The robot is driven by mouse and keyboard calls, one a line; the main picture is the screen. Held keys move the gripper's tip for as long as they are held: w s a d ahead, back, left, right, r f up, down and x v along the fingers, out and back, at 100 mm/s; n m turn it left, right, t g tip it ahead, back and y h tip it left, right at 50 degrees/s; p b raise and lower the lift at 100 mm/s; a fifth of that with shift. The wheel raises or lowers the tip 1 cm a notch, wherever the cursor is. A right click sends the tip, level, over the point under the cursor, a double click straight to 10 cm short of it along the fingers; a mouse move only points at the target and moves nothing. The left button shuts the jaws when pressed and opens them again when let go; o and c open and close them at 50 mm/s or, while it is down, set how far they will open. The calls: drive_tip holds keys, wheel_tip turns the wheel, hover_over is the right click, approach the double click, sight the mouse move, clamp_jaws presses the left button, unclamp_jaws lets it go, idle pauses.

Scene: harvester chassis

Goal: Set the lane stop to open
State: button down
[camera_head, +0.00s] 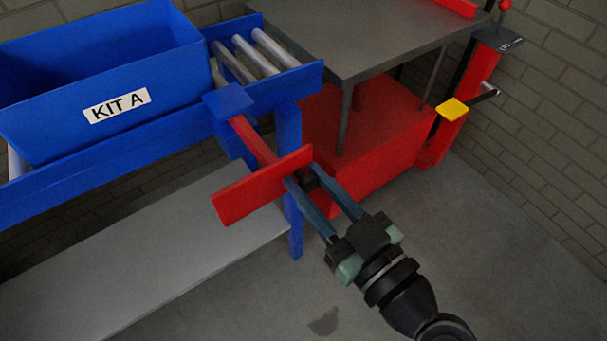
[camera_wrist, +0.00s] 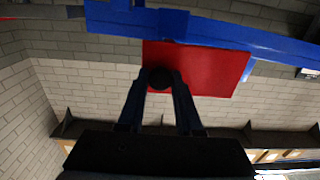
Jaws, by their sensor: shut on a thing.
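The lane stop is a red plate (camera_head: 255,188) on a red arm (camera_head: 252,141) that runs from a blue bracket (camera_head: 229,101) at the lane's end. The plate hangs out in front of the blue rail, and it fills the upper middle of the wrist view (camera_wrist: 208,70). A dark round knob (camera_wrist: 160,78) sits on the plate's face. My gripper (camera_head: 303,175) is at the plate's right end, its two fingers on either side of the knob and shut on it. In the head view the fingers mostly hide the knob.
A blue bin labelled KIT A (camera_head: 117,105) stands on the blue roller lane (camera_head: 297,82), left of bare rollers. A grey-topped red cart (camera_head: 365,130) stands behind my gripper, with a yellow pad (camera_head: 453,109) at its right. A grey shelf (camera_head: 150,262) lies below the lane. Floor at right is clear.

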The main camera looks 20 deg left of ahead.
drive_tip(key=c, duration=0.7)
unclamp_jaws()
drive_tip(key=shift+c, duration=0.2)
drive_tip(key=shift+d, duration=0.1)
drive_tip(key=v, duration=1.2)
drive_tip(key=shift+s+d+p, duration=0.25)
drive_tip(key=shift+s+p, duration=0.05)
drive_tip(key=shift+p, duration=0.15)
